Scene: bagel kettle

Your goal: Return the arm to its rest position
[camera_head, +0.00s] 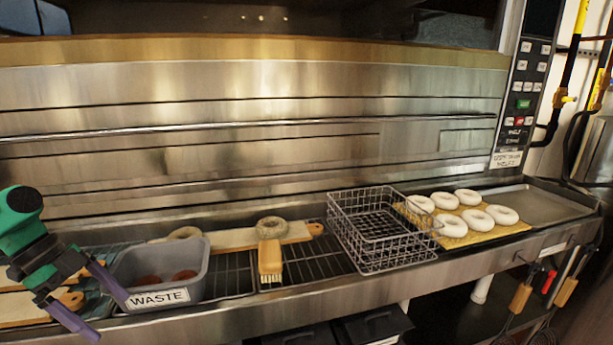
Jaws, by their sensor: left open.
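My left gripper (108,318) comes in from the left edge, with a green wrist and purple fingers. Its fingers are spread apart and hold nothing that I can see. One finger is in front of the left end of the grey waste bin (206,268); I cannot tell if it touches it. My right gripper is not in view.
Dark round things lie in the bin. A wooden board (232,240) bears seeded bagels; a brush (270,260) lies before it. A wire basket (380,228) is empty. Several pale bagels (451,226) lie on a yellow board, beside a bare metal tray (545,205).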

